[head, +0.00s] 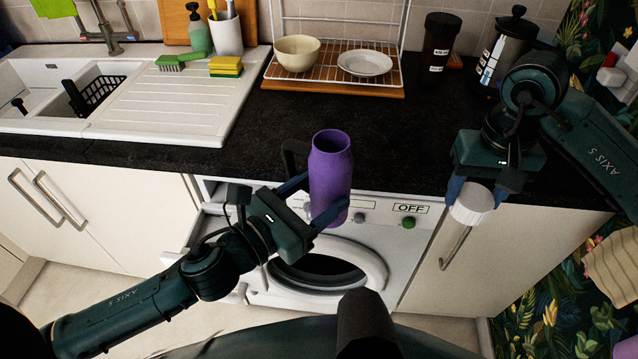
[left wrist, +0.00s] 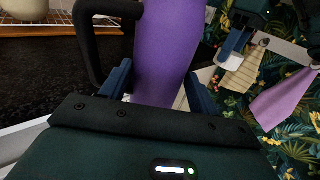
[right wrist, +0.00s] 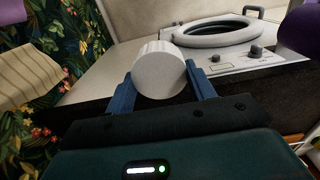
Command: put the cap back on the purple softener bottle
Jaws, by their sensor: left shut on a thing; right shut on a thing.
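The purple softener bottle (head: 330,170) is upright and uncapped in the head view, in front of the counter edge and above the washing machine. My left gripper (head: 318,205) is shut on its lower body; the bottle also fills the middle of the left wrist view (left wrist: 165,50). The white ribbed cap (head: 472,205) is held by my right gripper (head: 470,198), to the right of the bottle and well apart from it. In the right wrist view the cap (right wrist: 159,70) sits between the two blue fingers. The bottle's black handle (head: 292,158) is on its left side.
The black counter (head: 390,130) lies behind both grippers. On it stand a dish rack (head: 385,80) with a bowl and plate, a dark jar (head: 438,45) and a French press (head: 505,50). The washing machine (head: 375,235) is below, with a drawer pulled out at its left.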

